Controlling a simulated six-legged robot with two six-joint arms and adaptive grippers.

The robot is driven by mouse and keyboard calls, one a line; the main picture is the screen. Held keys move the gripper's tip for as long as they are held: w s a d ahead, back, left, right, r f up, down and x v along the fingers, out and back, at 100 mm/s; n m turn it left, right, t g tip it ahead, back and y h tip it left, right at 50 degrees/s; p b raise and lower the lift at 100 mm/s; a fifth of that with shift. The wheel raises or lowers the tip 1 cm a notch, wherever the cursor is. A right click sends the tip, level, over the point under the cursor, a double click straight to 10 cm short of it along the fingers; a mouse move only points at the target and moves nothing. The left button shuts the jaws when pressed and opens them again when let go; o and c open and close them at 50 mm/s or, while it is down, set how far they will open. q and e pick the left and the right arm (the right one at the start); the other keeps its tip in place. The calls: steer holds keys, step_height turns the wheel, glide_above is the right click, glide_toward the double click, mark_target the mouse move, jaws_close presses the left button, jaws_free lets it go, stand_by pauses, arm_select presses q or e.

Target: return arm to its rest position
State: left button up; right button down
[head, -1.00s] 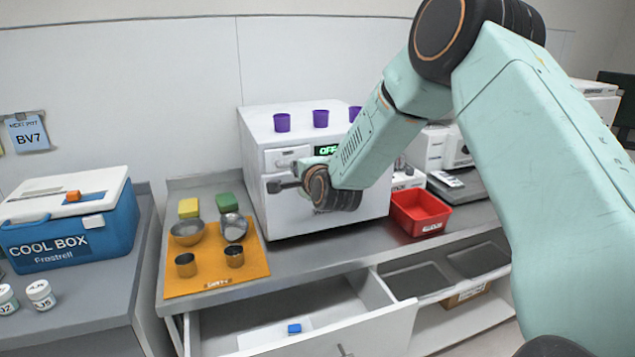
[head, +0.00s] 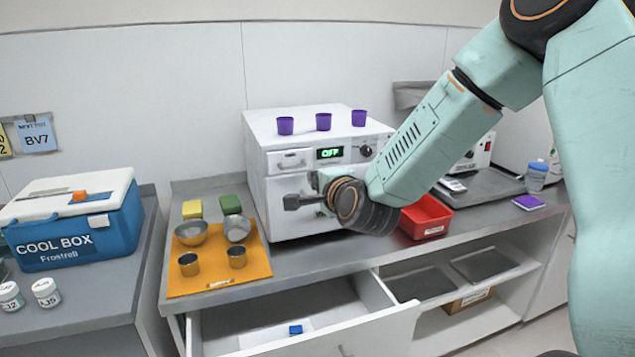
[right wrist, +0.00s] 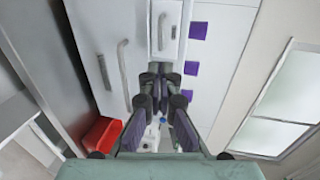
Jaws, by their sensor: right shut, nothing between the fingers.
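My right arm comes in from the right in the head view and reaches across in front of the white machine (head: 355,137). My right gripper (head: 292,201) is shut and empty, pointing left in front of the machine's lower door. In the right wrist view the gripper's fingers (right wrist: 160,88) are close together with nothing between them, and the machine's door handle (right wrist: 124,68) shows to the left of them. The gripper looks apart from the handles. My left gripper is not in view.
A drawer (head: 345,325) stands open below the counter, with a small blue block (head: 296,329) inside. A red bin (head: 427,218) sits close to my right forearm. Purple cups (head: 323,121) stand on the machine. An orange mat (head: 255,266) with bowls and cups lies to the left.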

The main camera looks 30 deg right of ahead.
steer(key=shift+s+a+r, duration=0.2)
steer(key=shift+s+a, duration=0.05)
steer(key=shift+s, duration=0.15)
steer(key=s+a+f+n+g+y+b, duration=0.1)
steer(key=s+a+f+n+g+b, duration=0.15)
steer(key=s+f+n, duration=0.45)
steer(key=s+a+f+n+g+y+b, duration=0.1)
steer(key=s+a+f+n+g, duration=0.2)
steer(key=f, duration=0.8)
steer(key=s+a+f+n+g+y+b, duration=0.15)
steer(key=s+a+f+n, duration=0.3)
steer(key=f, duration=0.45)
steer(key=s+a+f+n+g+b, duration=0.1)
steer(key=s+f+n+g+b, duration=0.1)
steer(key=s+f, duration=0.8)
steer(key=s+a+f+n+g+b, duration=0.2)
steer(key=s+f+g+b, duration=0.3)
steer(key=s+f, duration=0.6)
steer(key=s+n+g, duration=0.1)
steer(key=s, duration=0.4)
steer(key=shift+a+f+n, duration=0.2)
steer(key=shift+a+n, duration=0.05)
steer(key=shift+n, duration=0.1)
